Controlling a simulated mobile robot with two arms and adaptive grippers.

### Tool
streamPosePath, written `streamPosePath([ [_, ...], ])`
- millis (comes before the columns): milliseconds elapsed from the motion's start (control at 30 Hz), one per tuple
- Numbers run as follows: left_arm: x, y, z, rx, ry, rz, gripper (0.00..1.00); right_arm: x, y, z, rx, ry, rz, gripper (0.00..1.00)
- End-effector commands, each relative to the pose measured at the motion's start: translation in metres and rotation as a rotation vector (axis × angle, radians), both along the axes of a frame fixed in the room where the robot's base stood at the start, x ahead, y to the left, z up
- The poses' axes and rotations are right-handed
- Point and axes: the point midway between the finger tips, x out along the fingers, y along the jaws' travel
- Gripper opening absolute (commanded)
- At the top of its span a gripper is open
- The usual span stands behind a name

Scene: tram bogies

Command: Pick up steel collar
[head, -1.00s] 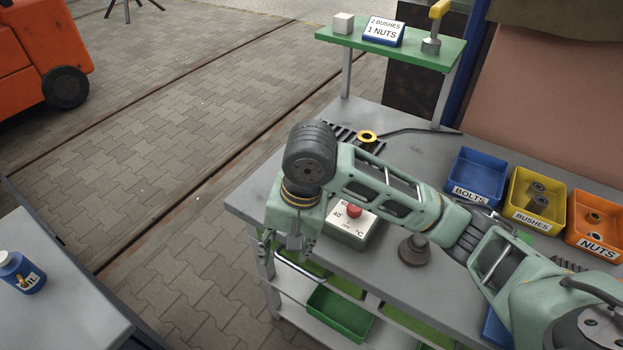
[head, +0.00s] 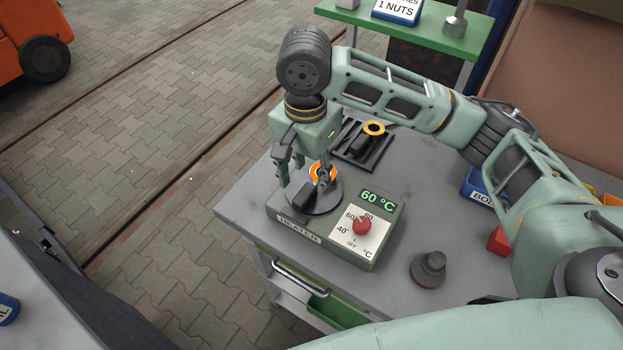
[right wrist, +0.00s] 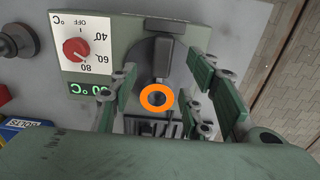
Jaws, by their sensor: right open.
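A dark grey stepped round part with a flange (head: 428,268), collar-like in shape, stands on the bench right of the heater (head: 300,238). An orange ring (head: 322,171) is at the heater's dark round plate (head: 325,200), beside a dark block. I cannot tell for certain which of these is the steel collar. My right gripper (head: 303,178) is open, pointing down over the heater plate, with its fingers apart. In the right wrist view the orange ring (right wrist: 143,97) appears between the fingers, with nothing gripped. My left gripper is out of view.
The heater has a red knob (head: 361,226) and a display (head: 378,200) reading 60 °C. Behind it is a slatted rack (head: 347,160) with a yellow ring (head: 374,128). A blue bin (head: 478,188) and a red block (head: 499,240) are at right. The front bench is largely clear.

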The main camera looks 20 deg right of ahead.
Motion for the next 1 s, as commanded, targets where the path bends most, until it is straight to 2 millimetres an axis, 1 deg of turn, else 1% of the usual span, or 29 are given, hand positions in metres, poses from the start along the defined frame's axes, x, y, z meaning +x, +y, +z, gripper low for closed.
streamPosePath([
  [33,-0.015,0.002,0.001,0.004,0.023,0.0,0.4,0.0,0.0,-0.005,0.0,0.002,-0.001,0.44],
  [100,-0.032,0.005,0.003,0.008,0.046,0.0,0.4,0.001,0.0,-0.013,-0.002,0.002,-0.001,0.44],
  [200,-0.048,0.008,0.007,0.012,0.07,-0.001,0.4,0.003,0.0,-0.028,-0.002,0.002,-0.002,0.44],
  [267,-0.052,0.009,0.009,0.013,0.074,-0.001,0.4,0.003,0.0,-0.038,-0.001,0.003,-0.001,0.44],
  [333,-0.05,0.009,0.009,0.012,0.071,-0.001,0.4,0.003,0.0,-0.047,-0.001,0.001,-0.001,0.44],
  [400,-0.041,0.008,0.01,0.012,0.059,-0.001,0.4,0.004,0.0,-0.053,-0.001,-0.001,-0.001,0.44],
  [533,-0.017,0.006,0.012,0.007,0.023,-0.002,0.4,0.004,0.0,-0.056,0.001,-0.001,0.0,0.44],
  [633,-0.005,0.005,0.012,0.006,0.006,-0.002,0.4,0.004,0.0,-0.056,0.0,-0.002,0.001,0.44],
  [667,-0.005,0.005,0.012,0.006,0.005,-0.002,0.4,0.004,0.0,-0.056,0.0,-0.002,0.001,0.44],
  [767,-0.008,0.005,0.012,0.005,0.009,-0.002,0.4,0.004,0.001,-0.056,0.0,-0.002,0.001,0.36],
  [1000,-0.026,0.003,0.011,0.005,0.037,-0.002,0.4,0.004,0.001,-0.056,0.0,-0.002,0.001,0.15],
])
